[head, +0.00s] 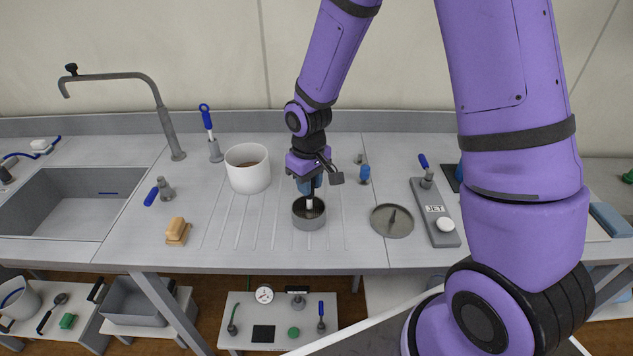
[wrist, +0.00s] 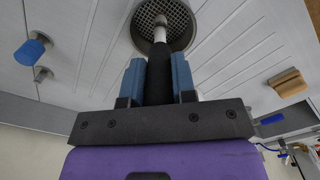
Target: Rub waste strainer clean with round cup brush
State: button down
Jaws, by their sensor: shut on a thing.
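The waste strainer (head: 309,222) is a short grey metal cup standing on the ribbed drainboard. In the wrist view, its mesh floor (wrist: 180,17) shows inside the round rim. My gripper (head: 310,187) is above the strainer, with its blue fingers shut on the black handle of the round cup brush (wrist: 159,75). The brush's pale shaft (head: 309,203) points down into the strainer. The brush's head is not clearly visible, and I cannot tell whether it touches the mesh.
A white pot (head: 248,178) with brown contents stands left of the strainer, and a wooden brush (head: 177,232) lies further left. A round metal lid (head: 392,221) and a grey JET unit (head: 436,214) are to the right. The sink (head: 70,205) is at far left.

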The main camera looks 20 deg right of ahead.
jog(key=shift+a, duration=0.2)
jog(key=shift+w+a+r, duration=0.1)
jog(key=shift+w+a, duration=0.15)
jog(key=shift+a, duration=0.3)
jog(key=shift+w+a, duration=0.2)
jog(key=shift+a, duration=0.35)
jog(key=shift+s+d, duration=0.25)
jog(key=shift+d, duration=0.35)
jog(key=shift+s+d, duration=0.25)
jog(key=shift+d, duration=0.35)
jog(key=shift+d, duration=0.1)
jog(key=shift+s+d+f, duration=0.15)
jog(key=shift+s+d, duration=0.15)
jog(key=shift+d, duration=0.3)
jog(key=shift+s+d+f, duration=0.1)
jog(key=shift+s+d, duration=0.15)
jog(key=shift+d, duration=0.3)
